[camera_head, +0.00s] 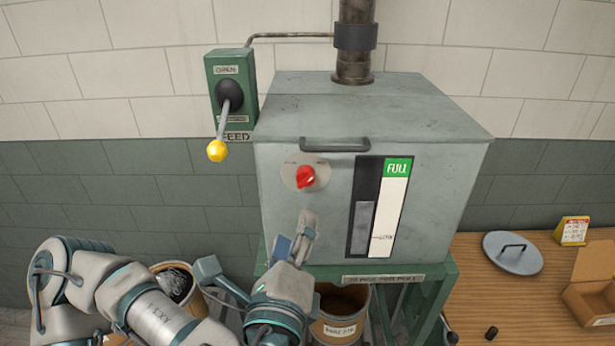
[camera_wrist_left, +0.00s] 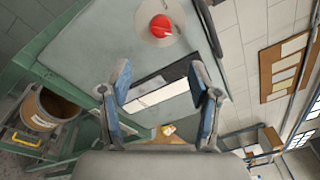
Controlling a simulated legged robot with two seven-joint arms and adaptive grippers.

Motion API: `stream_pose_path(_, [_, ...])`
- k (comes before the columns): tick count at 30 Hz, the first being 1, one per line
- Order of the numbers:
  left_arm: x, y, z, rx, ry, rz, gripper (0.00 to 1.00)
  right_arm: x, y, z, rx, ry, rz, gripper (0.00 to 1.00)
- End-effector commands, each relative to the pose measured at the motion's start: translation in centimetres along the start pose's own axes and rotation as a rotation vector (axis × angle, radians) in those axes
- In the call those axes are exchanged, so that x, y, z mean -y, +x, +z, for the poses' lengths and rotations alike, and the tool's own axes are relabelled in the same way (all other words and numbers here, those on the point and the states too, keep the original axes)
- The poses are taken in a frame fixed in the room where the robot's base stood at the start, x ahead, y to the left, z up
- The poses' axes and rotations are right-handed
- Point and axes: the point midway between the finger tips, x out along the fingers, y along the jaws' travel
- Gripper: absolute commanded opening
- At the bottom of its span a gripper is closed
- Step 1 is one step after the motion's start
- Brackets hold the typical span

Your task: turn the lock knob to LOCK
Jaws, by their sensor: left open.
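The red lock knob (camera_head: 306,177) sits on a round pale plate on the front of the grey metal box (camera_head: 440,175). Its plate lettering is too small to read. The knob also shows at the top of the left wrist view (camera_wrist_left: 160,26). My left gripper (camera_head: 294,238) is open and empty, below the knob and apart from it, in front of the box. In the left wrist view its two blue-padded fingers (camera_wrist_left: 163,90) stand wide apart, with the knob beyond their tips. My right gripper is in neither view.
A gauge (camera_head: 394,215) marked FULL is right of the knob, and a dark handle (camera_head: 334,145) is above it. A feed lever with a yellow ball (camera_head: 217,151) hangs at the left. A bucket (camera_head: 340,325) stands below. A wooden table with a round lid (camera_head: 512,257) is at the right.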

Motion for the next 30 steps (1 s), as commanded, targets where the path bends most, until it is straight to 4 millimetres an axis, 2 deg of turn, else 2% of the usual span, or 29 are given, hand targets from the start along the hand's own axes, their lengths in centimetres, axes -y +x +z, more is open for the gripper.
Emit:
stream_pose_path(1, [0.2,1.0,0.1,-0.004,-0.002,0.008,0.62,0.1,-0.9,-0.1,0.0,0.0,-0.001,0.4])
stream_pose_path(11, [0.4,5.1,-0.6,-0.008,-0.001,0.003,0.62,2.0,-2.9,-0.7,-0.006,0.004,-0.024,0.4])
stream_pose_path(22, [0.4,11.0,-0.2,0.002,0.002,0.002,0.62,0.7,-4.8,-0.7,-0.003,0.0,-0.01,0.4])
stream_pose_path(30, [0.1,12.6,-0.1,0.001,0.0,-0.001,0.62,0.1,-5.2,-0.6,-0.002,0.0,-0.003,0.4])
